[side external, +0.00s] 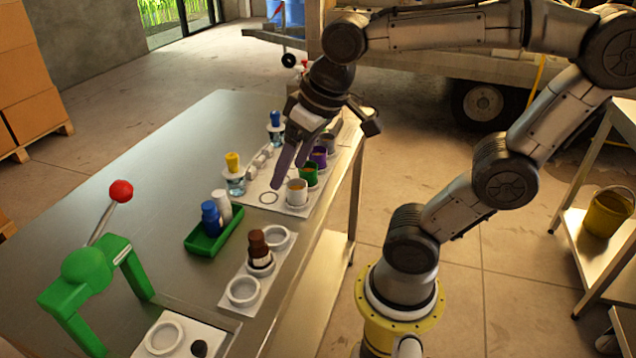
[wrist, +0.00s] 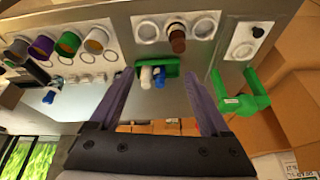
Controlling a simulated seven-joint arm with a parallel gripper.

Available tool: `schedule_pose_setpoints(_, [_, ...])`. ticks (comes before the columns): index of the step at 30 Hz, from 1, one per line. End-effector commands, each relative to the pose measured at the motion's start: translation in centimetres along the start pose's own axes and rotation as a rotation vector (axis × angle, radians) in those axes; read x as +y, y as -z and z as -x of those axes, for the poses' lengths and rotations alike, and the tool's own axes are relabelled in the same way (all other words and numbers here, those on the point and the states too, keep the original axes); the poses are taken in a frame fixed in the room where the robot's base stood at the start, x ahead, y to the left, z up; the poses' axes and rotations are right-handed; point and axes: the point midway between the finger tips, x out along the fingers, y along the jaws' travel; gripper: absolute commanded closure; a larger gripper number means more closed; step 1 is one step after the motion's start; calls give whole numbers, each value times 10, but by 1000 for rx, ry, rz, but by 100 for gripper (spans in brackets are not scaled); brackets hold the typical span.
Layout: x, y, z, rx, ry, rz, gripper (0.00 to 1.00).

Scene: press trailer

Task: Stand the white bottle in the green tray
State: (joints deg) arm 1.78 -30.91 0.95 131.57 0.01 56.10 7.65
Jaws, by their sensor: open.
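The white bottle (side external: 222,204) stands upright in the green tray (side external: 205,244), beside a blue bottle (side external: 211,219). The wrist view also shows the white bottle (wrist: 147,77), the green tray (wrist: 172,66) and the blue bottle (wrist: 159,80), seen between and beyond my fingers. My gripper (side external: 290,174) is open and empty, with its fingers pointing down. It hangs above the table near the row of cups, up and to the right of the tray in the side view, apart from both bottles. Its two fingers frame the wrist view (wrist: 166,88).
A yellow-capped bottle (side external: 234,178) and a blue-capped bottle (side external: 275,126) stand near several coloured cups (side external: 297,193). A brown bottle (side external: 259,247) stands on a white plate with rings (side external: 243,291). A green press (side external: 88,268) with a red-knobbed lever occupies the near left. The table's left middle is clear.

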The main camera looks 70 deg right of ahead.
Motion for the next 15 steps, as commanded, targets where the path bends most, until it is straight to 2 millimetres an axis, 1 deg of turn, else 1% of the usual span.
schedule_pose_setpoints(1, [0,-16,1,31,8,42,19])
schedule_pose_setpoints(3, [1,-32,-1,61,14,90,19])
schedule_pose_setpoints(6, [2,-47,-4,88,18,137,19])
schedule_pose_setpoints(10, [2,-54,-7,102,20,162,19])
schedule_pose_setpoints(15, [2,-55,-7,102,20,164,19])
